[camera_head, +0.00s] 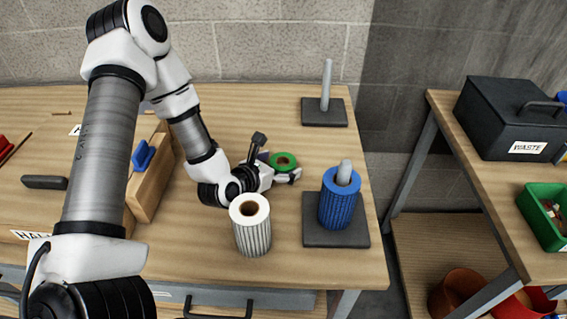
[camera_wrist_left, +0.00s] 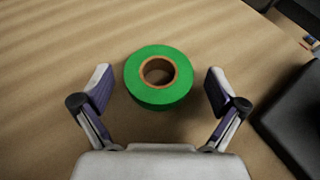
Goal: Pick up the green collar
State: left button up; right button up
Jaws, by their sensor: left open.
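The green collar (camera_head: 283,161) is a short green ring with a brown core, lying flat on the wooden table. It also shows in the left wrist view (camera_wrist_left: 158,93), between the two fingers and slightly ahead of the palm. My left gripper (camera_head: 279,168) is open around it. In the left wrist view a strip of table shows between each fingertip of the left gripper (camera_wrist_left: 158,90) and the collar, so neither finger touches it. My right gripper is in neither view.
A white ribbed roll (camera_head: 252,233) stands close in front of the left gripper. A blue roll (camera_head: 339,205) sits on a post with a dark base to the right. An empty post (camera_head: 326,88) stands behind. A wooden block with a blue piece (camera_head: 143,156) is at left.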

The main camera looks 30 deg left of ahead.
pick_arm(q)
jog(key=shift+s, duration=0.1)
jog(key=c, duration=1.2)
jog(key=shift+r, duration=0.1)
